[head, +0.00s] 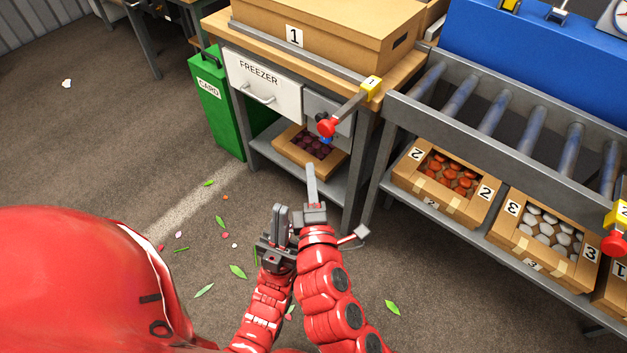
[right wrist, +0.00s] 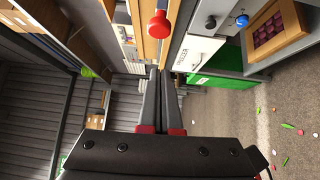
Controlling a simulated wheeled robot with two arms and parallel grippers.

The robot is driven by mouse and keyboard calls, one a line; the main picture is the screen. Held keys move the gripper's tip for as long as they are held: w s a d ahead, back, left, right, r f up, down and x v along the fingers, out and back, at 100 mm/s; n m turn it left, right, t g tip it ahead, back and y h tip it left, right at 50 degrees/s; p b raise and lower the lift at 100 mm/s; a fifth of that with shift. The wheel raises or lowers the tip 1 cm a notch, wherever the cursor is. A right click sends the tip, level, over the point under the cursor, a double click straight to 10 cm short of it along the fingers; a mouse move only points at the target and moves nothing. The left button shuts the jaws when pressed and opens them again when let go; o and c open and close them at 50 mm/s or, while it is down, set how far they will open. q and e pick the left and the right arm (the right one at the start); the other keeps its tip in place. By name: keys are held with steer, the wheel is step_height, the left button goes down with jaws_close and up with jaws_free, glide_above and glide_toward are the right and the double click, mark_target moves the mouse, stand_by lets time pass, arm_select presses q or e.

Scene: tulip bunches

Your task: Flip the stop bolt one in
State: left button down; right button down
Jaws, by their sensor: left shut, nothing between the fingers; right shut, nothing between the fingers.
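Stop bolt one is a yellow block marked 1 (head: 371,86) at the front right corner of the wooden bench top. Its grey bar sticks out toward me and ends in a red knob (head: 327,127). The red knob also shows in the right wrist view (right wrist: 158,24), just beyond the fingertips. My right gripper (head: 310,167) is shut and empty, below the knob in the head view and apart from it. In the right wrist view its fingers (right wrist: 161,72) lie side by side. My left gripper (head: 281,208) is shut and empty, lower and left of the right one.
The bench carries a cardboard box marked 1 (head: 330,28), with a freezer drawer (head: 262,83) below. A green card bin (head: 214,105) stands left. A roller conveyor (head: 500,95) stands right, with another red-knobbed yellow stop (head: 615,214). Boxes fill the lower shelf. Floor at left is mostly clear.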

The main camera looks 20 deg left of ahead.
mark_target(349, 113)
steer(key=shift+w+a+r+p, duration=0.15)
steer(key=shift+w+p, duration=0.1)
steer(key=shift+w, duration=1.25)
steer(key=shift+w+a+p, duration=0.15)
steer(key=shift+w+p, duration=0.15)
steer(key=shift+w, duration=1.15)
steer(key=shift+w+a+r+p, duration=0.15)
steer(key=shift+w+p, duration=0.1)
steer(key=shift+w, duration=1.25)
steer(key=w+d+p, duration=0.1)
steer(key=w, duration=0.2)
steer(key=w+d+p, duration=0.1)
steer(key=w, duration=0.2)
steer(key=w+d+p, duration=0.1)
steer(key=w, duration=0.2)
steer(key=shift+w+d+f, duration=0.1)
steer(key=shift+w+d, duration=0.25)
steer(key=shift+w, duration=0.05)
steer(key=shift+w+d, duration=0.1)
steer(key=shift+w, duration=0.15)
